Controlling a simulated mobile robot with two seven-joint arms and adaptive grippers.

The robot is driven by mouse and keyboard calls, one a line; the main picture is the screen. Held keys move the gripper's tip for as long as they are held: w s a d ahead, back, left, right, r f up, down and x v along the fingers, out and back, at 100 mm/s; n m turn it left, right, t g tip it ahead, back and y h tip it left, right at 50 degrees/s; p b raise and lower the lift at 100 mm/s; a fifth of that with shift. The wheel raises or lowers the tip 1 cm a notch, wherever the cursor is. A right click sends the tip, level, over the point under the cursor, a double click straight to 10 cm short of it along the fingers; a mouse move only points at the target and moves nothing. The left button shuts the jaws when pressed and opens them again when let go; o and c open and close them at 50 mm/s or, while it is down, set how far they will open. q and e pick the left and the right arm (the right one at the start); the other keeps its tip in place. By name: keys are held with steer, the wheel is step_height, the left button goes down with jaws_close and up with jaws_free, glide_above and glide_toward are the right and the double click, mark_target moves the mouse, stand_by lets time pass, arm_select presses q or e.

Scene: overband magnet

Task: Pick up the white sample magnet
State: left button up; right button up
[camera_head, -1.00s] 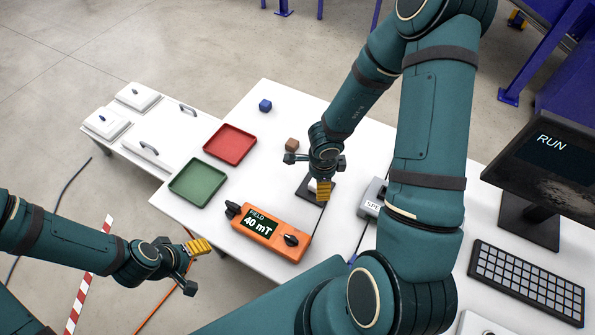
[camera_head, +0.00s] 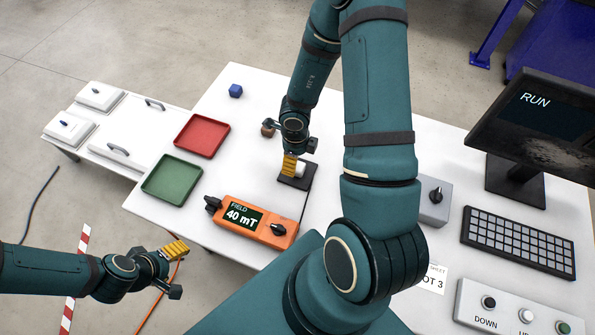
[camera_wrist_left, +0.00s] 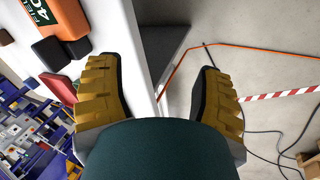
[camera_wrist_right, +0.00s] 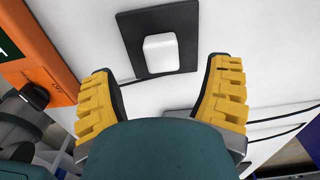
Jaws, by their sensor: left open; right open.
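The white sample magnet (camera_wrist_right: 160,53) is a small rounded white block on a black square pad (camera_wrist_right: 131,28) in the right wrist view. In the head view the magnet (camera_head: 301,170) shows beside my right gripper (camera_head: 289,166), partly hidden by it, on the pad (camera_head: 296,183). In the right wrist view my right gripper (camera_wrist_right: 164,95) is open and empty, with the magnet beyond and between its fingertips. My left gripper (camera_head: 175,250) is open and empty off the table's front left edge; its fingers also show in the left wrist view (camera_wrist_left: 155,85).
An orange field meter (camera_head: 250,220) reading 40 mT lies in front of the pad. Red (camera_head: 201,136) and green (camera_head: 172,179) trays, a blue cube (camera_head: 236,91) and a brown cube (camera_head: 267,131) are to the left. A grey switch box (camera_head: 433,204), keyboard (camera_head: 518,240) and monitor (camera_head: 540,130) stand right.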

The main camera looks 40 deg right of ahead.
mark_target(298, 166)
steer(key=shift+s+d+f+b, duration=0.1)
steer(key=shift+f+b, duration=0.85)
steer(key=shift+f, duration=0.45)
steer(key=shift+s+d+f+b, duration=0.1)
steer(key=shift+f+b, duration=0.85)
steer(key=shift+f, duration=0.45)
steer(key=shift+r, duration=0.1)
steer(key=c, duration=1.3)
